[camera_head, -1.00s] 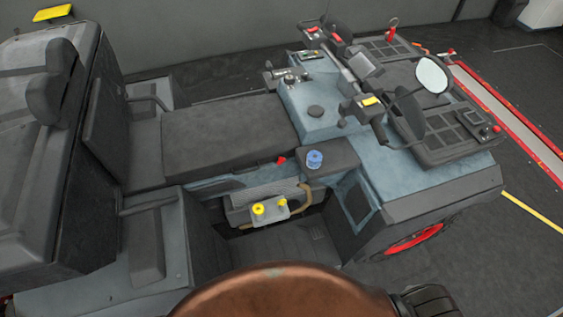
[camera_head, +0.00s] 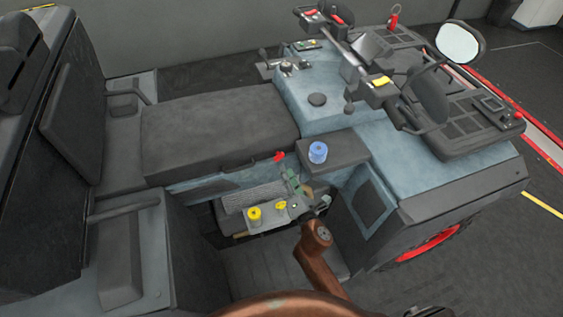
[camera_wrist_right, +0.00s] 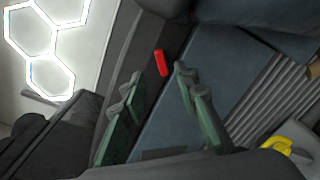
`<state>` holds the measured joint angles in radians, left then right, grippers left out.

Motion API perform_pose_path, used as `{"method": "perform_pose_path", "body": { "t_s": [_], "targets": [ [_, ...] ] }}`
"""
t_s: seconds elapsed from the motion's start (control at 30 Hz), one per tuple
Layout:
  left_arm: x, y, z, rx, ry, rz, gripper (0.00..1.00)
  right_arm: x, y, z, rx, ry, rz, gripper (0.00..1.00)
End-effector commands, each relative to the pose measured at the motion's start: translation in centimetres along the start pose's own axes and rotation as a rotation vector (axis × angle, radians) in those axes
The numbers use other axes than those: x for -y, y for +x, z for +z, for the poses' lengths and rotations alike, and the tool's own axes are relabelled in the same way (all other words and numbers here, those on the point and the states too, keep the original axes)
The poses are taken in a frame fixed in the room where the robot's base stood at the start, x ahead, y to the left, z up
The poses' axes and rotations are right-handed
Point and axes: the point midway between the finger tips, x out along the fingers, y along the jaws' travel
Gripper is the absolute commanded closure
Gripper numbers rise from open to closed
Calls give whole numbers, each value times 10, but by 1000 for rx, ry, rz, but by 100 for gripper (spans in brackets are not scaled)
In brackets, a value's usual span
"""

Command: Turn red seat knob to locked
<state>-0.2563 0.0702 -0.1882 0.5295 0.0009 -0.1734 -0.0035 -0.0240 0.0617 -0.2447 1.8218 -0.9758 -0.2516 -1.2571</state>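The red seat knob (camera_head: 279,156) is small and sits on the side of the vehicle below the front end of the long dark seat (camera_head: 220,128). In the right wrist view the red knob (camera_wrist_right: 161,62) shows as a short red bar just beyond the fingertips. My right gripper (camera_head: 286,170) has green fingers and is close to the knob in the head view. In the wrist view the right gripper (camera_wrist_right: 158,80) is open, its fingers apart with nothing between them. I cannot tell whether a finger touches the knob. My left gripper is not in view.
A blue knob (camera_head: 318,152) stands on a dark ledge right of the red knob. Handlebars with a mirror (camera_head: 460,44) stand at the right. The footwell (camera_head: 265,268) below is open.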

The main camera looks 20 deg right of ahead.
Motion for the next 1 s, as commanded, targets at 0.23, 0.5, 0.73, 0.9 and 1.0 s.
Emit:
{"method": "perform_pose_path", "body": {
  "t_s": [0.23, 0.5, 0.73, 0.9, 1.0],
  "targets": [
    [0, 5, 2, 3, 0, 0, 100, 1, 40, 0, 0, 2, 1, 72],
    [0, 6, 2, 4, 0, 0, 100, 1, 56, 0, -1, 2, -1, 72],
    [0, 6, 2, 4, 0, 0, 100, 1, 56, 0, -1, 3, -1, 73],
    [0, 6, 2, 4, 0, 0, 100, 1, 56, 0, -1, 3, -1, 85],
    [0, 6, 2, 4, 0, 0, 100, 1, 56, 0, -1, 3, -1, 92]
  ]
}}
